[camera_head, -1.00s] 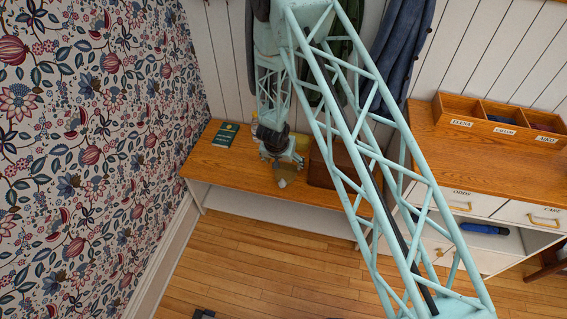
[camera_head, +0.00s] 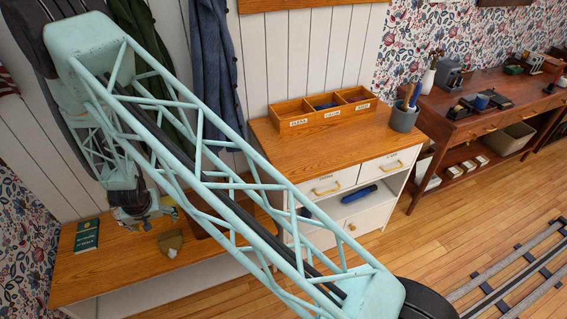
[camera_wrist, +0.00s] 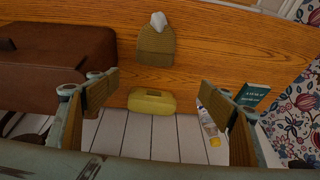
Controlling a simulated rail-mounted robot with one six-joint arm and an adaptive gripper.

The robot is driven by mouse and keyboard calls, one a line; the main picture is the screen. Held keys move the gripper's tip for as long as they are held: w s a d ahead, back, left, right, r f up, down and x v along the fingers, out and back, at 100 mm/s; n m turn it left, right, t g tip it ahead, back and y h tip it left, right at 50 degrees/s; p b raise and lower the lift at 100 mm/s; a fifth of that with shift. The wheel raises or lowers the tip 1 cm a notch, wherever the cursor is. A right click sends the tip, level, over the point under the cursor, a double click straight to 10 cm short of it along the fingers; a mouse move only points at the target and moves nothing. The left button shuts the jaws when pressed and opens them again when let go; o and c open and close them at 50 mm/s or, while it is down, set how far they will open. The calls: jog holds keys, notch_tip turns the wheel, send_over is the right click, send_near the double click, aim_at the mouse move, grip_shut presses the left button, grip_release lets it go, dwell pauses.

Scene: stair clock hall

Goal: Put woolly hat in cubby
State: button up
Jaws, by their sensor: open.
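The woolly hat (camera_wrist: 156,45) is olive-brown knit with a white pompom and lies on the wooden bench top. In the head view it shows as a small brownish shape (camera_head: 170,241) on the bench. My gripper (camera_wrist: 158,92) is open and empty, its two fingers wide apart, with the hat beyond the gap between them. In the head view my gripper (camera_head: 143,214) is above the bench, beside the hat and partly hidden by its own wrist. The cubby box (camera_head: 322,119), an orange wooden tray with three labelled compartments, stands on the cabinet; a dark item lies in its middle compartment.
A yellow case (camera_wrist: 152,102), a bottle (camera_wrist: 208,122) and a dark green book (camera_wrist: 252,96) are near the hat. A brown leather bag (camera_wrist: 62,50) sits at left in the wrist view. A grey pencil pot (camera_head: 403,118) stands right of the box. Coats (camera_head: 217,70) hang behind.

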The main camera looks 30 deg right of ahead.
notch_tip(320, 180, up, 24)
jog(key=s+d+r+y, duration=0.1)
jog(key=s+d+y, duration=0.1)
jog(key=s+d+r+n, duration=0.1)
jog(key=s+d+r, duration=0.2)
jog(key=s+r, duration=0.5)
jog(key=s+d+r+n, duration=0.1)
jog(key=s+d+r, duration=0.3)
jog(key=r, duration=0.8)
jog(key=s+d+r, duration=0.5)
jog(key=s+r, duration=0.1)
jog(key=s, duration=0.4)
jog(key=s+d+r, duration=0.4)
jog(key=s+r, duration=0.2)
jog(key=s, duration=0.4)
jog(key=s+d+r, duration=0.1)
jog(key=s+d, duration=0.3)
jog(key=s, duration=0.6)
jog(key=s+d+r+h, duration=0.1)
jog(key=s+d, duration=0.3)
jog(key=s, duration=0.6)
jog(key=shift+r+g+h, duration=0.2)
jog(key=shift+g+h, duration=0.1)
jog(key=shift+o, duration=0.4)
jog(key=shift+w, duration=0.15)
